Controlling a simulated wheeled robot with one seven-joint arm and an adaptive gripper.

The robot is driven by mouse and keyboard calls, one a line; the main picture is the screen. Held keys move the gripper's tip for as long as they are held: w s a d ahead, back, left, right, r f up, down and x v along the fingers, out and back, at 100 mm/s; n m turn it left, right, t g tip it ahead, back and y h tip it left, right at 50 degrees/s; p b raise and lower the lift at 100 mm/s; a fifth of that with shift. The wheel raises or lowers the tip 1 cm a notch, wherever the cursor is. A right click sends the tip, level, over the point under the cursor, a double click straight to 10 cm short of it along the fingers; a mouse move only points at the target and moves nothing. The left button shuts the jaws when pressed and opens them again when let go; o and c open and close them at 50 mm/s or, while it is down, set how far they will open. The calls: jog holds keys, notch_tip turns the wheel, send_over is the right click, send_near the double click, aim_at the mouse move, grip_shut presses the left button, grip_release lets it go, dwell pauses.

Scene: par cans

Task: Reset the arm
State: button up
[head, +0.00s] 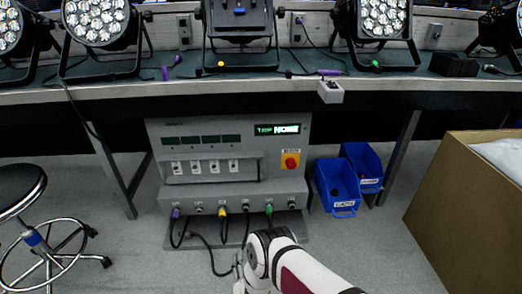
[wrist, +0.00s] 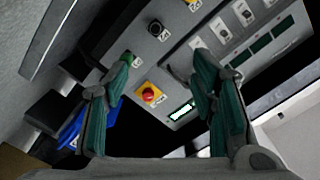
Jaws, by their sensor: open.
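A grey test unit (head: 230,170) stands under the bench, its lit green display (head: 278,130) showing "TRIP" and a second word. A red round button (head: 291,161) on a yellow plate is at its right side. The button also shows in the wrist view (wrist: 148,95), beyond and between the fingers, with the display (wrist: 181,111) beside it. My gripper (wrist: 163,62) is open and empty, its two green-padded fingers apart. In the head view my white arm reaches in from the bottom, low in front of the unit, and the fingertips are hidden.
Purple, yellow and green plugs (head: 222,211) with hanging cables line the unit's lower ledge. Blue bins (head: 337,188) stand right of it, a cardboard box (head: 470,200) further right, and a stool (head: 20,190) at left. Stage lights (head: 98,20) sit on the bench (head: 150,92).

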jog(key=w+a+r+n+g+y, duration=0.2)
jog(key=w+a+r+g, duration=0.2)
jog(key=w+r, duration=1.1)
jog(key=w+d+r+n+g, duration=0.1)
jog(key=d+r+n+g, duration=0.25)
jog(key=r, duration=1.45)
jog(key=s+d+r+n+g+h, duration=0.1)
jog(key=s+d+r+g, duration=0.1)
jog(key=s+d+r, duration=0.6)
jog(key=s+d+r+n+g+h, duration=0.1)
jog(key=s+d+r+g, duration=0.1)
jog(key=s+d+r, duration=0.65)
jog(key=s+d+r+g+h+p, duration=0.1)
jog(key=s+d+r+g, duration=0.15)
jog(key=s, duration=0.95)
jog(key=s+d+r+g, duration=0.1)
jog(key=s+d+r, duration=0.2)
jog(key=s, duration=1)
jog(key=s+d+r+g+h+p, duration=0.1)
jog(key=s+d+r+g, duration=0.15)
jog(key=s, duration=0.95)
notch_tip(320, 180, up, 39)
jog(key=t+p, duration=0.4)
jog(key=p, duration=3.3)
jog(key=shift+d, duration=0.45)
jog(key=shift+f+n, duration=0.1)
jog(key=shift+n, duration=0.15)
